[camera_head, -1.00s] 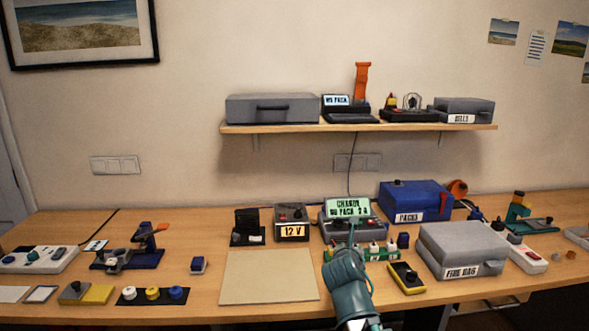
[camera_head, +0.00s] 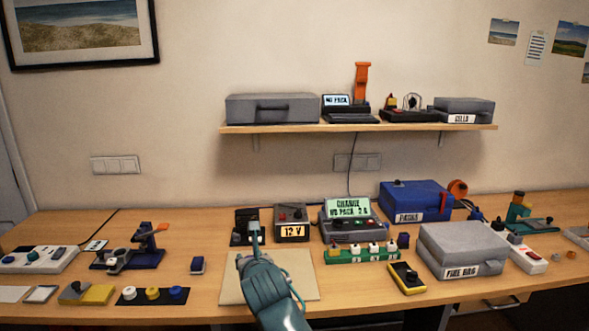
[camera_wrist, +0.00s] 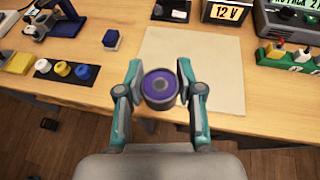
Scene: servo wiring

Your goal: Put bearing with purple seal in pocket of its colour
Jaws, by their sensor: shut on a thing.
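In the head view my gripper (camera_head: 254,238) is over the left part of the mat (camera_head: 290,285); the bearing cannot be made out there. I cannot make out a purple pocket in either view.
A black strip (camera_head: 128,299) with white, yellow and blue round pieces lies left of the mat. A small blue block (camera_head: 197,265) stands between them. The 12 V box (camera_head: 291,225) and a green strip (camera_head: 342,256) with several upright pieces stand behind and right. The mat's right part is clear.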

